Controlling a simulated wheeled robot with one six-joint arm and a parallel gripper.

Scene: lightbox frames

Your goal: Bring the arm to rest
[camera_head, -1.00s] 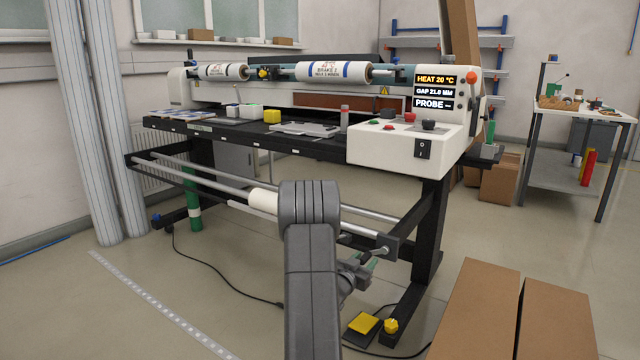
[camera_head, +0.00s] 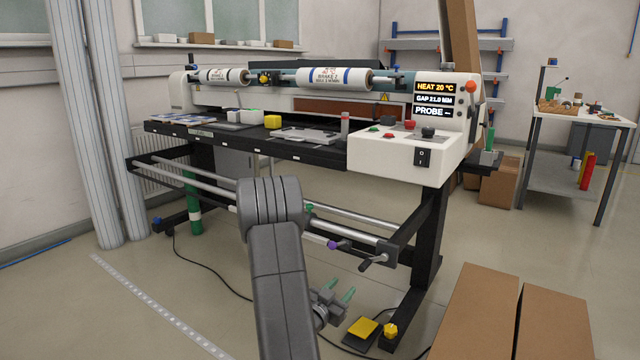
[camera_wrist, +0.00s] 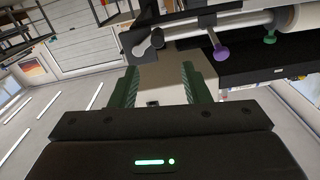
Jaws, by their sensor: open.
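My gripper (camera_head: 338,292) is low in the head view, right of my grey arm links, in front of the machine's lower frame. Its two green fingers are apart, with nothing between them. In the wrist view the open fingers of my gripper (camera_wrist: 160,85) point toward a brownish surface. The machine's lower roller bar with a crank handle (camera_head: 374,262) and a purple knob (camera_head: 338,244) is above and behind the gripper. The purple knob also shows in the wrist view (camera_wrist: 220,52), beside a green knob (camera_wrist: 269,38).
A laminating machine (camera_head: 405,155) with rolls and a control box fills the middle. A yellow foot pedal (camera_head: 363,327) lies on the floor near the gripper. Cardboard boxes (camera_head: 474,312) stand at front right. A side table (camera_head: 580,118) is at the right.

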